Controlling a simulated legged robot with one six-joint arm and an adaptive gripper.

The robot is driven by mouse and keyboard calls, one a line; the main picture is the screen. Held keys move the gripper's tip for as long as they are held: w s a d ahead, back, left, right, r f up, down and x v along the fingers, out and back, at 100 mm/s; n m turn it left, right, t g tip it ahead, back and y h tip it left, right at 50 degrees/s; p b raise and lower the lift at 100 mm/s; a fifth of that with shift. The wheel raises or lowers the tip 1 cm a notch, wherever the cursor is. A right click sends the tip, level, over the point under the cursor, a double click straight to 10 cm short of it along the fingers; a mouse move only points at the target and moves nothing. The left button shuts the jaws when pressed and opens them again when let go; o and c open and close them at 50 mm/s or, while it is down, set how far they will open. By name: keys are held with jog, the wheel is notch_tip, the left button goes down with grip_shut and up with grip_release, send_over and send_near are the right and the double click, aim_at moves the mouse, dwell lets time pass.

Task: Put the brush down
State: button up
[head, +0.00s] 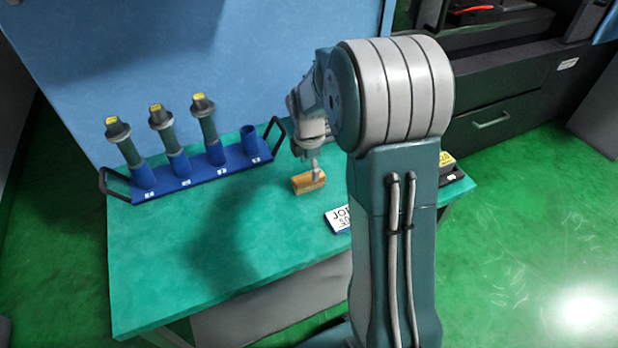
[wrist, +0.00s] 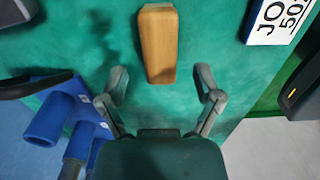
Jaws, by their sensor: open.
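The brush is a wooden block (head: 308,182) that appears to lie on the green tabletop (head: 200,270), near the blue rack. In the wrist view the brush (wrist: 158,45) is at the top middle, its near end between the two spread fingertips in the picture. My gripper (head: 316,170) is at the brush in the head view, partly in front of it. The wrist view shows my gripper (wrist: 160,82) open, with a gap between each finger and the wood. Bristles are not visible.
A blue rack (head: 215,177) with several holders stands behind left; three hold grey tools with yellow tops, and the right one (head: 249,138) looks empty. A white lettered card (head: 338,219) lies right of the brush. A dark box with yellow (head: 448,165) is at the right edge. The front left tabletop is clear.

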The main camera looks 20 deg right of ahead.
aim_at(309, 176)
notch_tip(309, 176, up, 6)
jog(key=shift+r, duration=0.2)
jog(key=s+a+r+m+t, duration=0.3)
jog(key=s+a+r+m, duration=0.3)
jog(key=s+r+m, duration=0.3)
jog(key=s+a+r+m+t, duration=0.2)
jog(key=s+m, duration=0.7)
jog(key=s, duration=0.5)
jog(key=shift+a+t, duration=0.3)
jog(key=shift+a, duration=0.6)
jog(key=shift+r, duration=0.1)
